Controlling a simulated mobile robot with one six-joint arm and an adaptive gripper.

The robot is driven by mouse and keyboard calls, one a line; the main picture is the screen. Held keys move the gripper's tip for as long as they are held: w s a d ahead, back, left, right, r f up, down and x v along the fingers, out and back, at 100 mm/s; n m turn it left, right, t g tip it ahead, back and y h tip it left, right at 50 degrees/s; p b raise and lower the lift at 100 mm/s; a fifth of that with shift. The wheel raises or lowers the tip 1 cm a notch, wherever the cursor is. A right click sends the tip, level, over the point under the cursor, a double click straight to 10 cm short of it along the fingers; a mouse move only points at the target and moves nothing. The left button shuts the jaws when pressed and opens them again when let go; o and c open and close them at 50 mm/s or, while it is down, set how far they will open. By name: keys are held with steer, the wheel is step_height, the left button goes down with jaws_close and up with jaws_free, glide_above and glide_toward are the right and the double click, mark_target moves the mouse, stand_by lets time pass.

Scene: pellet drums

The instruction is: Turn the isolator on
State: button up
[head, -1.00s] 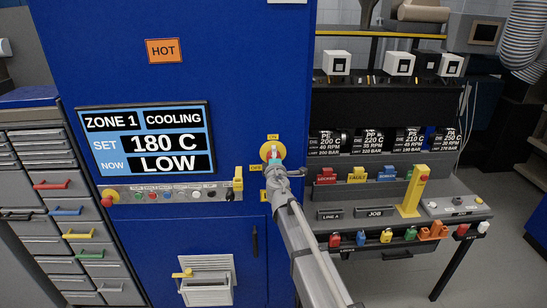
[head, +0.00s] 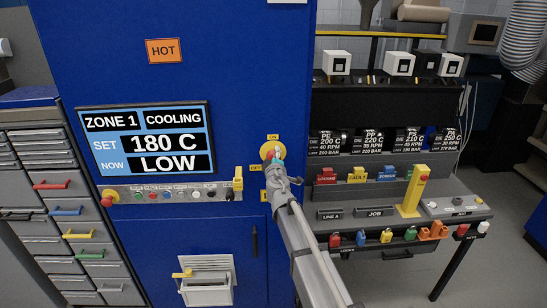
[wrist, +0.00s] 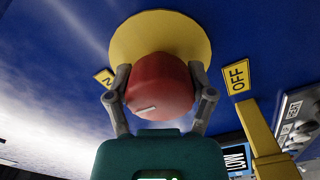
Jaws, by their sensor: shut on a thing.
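The isolator is a red knob (wrist: 160,85) on a round yellow plate (wrist: 165,38), fixed to the blue cabinet front. In the head view its yellow plate (head: 264,149) shows beside my gripper (head: 276,158), which hides most of the knob. In the wrist view my gripper (wrist: 160,100) has one grey finger on each side of the knob and is shut on it. A short white mark lies on the lower left of the knob's face. A yellow OFF label (wrist: 238,77) is right of the plate; the ON label (wrist: 104,77) is left, partly hidden by a finger.
A display (head: 145,140) reads Zone 1, cooling, set 180 C, now low. A button strip (head: 170,193) and a yellow handle (head: 238,182) are left of my arm. A bench (head: 460,207) with coloured tags and a yellow post (head: 414,190) stands close on the right.

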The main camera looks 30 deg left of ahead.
steer(key=o, duration=1.1)
steer(key=shift+s+d, duration=0.1)
steer(key=v, duration=1.1)
steer(key=shift+s+d, duration=0.25)
